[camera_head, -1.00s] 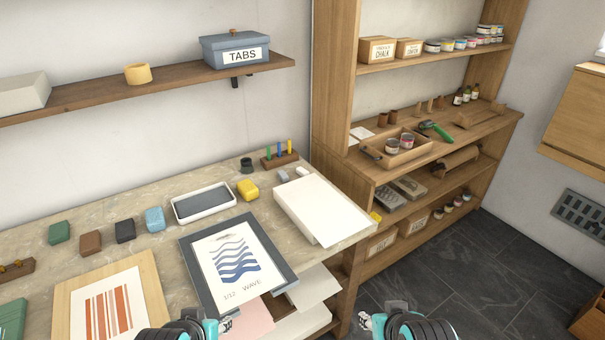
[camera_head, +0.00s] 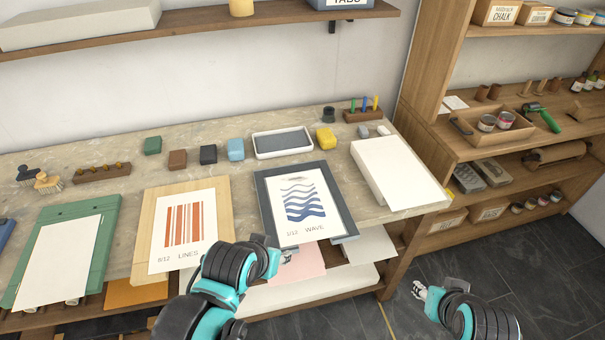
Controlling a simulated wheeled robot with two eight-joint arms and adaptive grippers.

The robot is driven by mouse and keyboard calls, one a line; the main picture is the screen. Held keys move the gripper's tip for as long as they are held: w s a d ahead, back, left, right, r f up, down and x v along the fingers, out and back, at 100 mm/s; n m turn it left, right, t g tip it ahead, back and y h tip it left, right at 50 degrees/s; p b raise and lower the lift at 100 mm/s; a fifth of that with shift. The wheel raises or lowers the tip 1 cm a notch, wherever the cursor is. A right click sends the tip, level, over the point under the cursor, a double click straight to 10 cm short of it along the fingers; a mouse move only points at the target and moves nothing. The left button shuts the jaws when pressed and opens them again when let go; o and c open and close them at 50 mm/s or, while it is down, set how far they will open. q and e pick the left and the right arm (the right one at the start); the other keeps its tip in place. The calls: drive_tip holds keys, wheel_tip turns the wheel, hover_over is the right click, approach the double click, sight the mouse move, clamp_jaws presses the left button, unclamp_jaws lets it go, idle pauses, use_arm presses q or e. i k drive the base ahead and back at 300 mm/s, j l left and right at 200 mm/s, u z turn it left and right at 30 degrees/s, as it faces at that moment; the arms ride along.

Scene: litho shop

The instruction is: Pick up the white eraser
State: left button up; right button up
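The small white eraser (camera_head: 383,130) lies on the stone-topped bench near its back right, just behind the stack of white paper (camera_head: 388,172). A small grey block (camera_head: 363,131) lies just left of it. My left gripper (camera_head: 288,257) is low at the bench's front edge, below the framed wave print (camera_head: 302,204) and well short of the eraser. My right gripper (camera_head: 419,291) is over the floor in front of the bench, also far from the eraser. Both grippers are too small to tell whether their fingers are open or shut. Nothing shows in either.
A yellow block (camera_head: 325,139), a dark inked tray (camera_head: 283,143) and a wooden holder with coloured sticks (camera_head: 362,115) stand near the eraser. The lines print (camera_head: 184,232) lies left of the wave print. Wooden shelving (camera_head: 477,140) stands at the right.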

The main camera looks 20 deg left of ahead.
sight(384, 131)
drive_tip(key=u, duration=0.7)
drive_tip(key=l+u, duration=0.25)
drive_tip(key=u, duration=0.2)
drive_tip(key=l+u, duration=0.6)
drive_tip(key=u, duration=0.25)
drive_tip(key=l+u, duration=0.25)
drive_tip(key=u, duration=0.15)
drive_tip(key=k+l+u, duration=0.25)
drive_tip(key=l, duration=0.4)
drive_tip(key=k+l+u, duration=0.2)
drive_tip(key=k+l, duration=0.25)
drive_tip(key=k+l+u, duration=0.25)
drive_tip(key=k+l, duration=0.2)
drive_tip(key=l, duration=0.55)
drive_tip(key=k+l, duration=0.15)
drive_tip(key=l, duration=0.2)
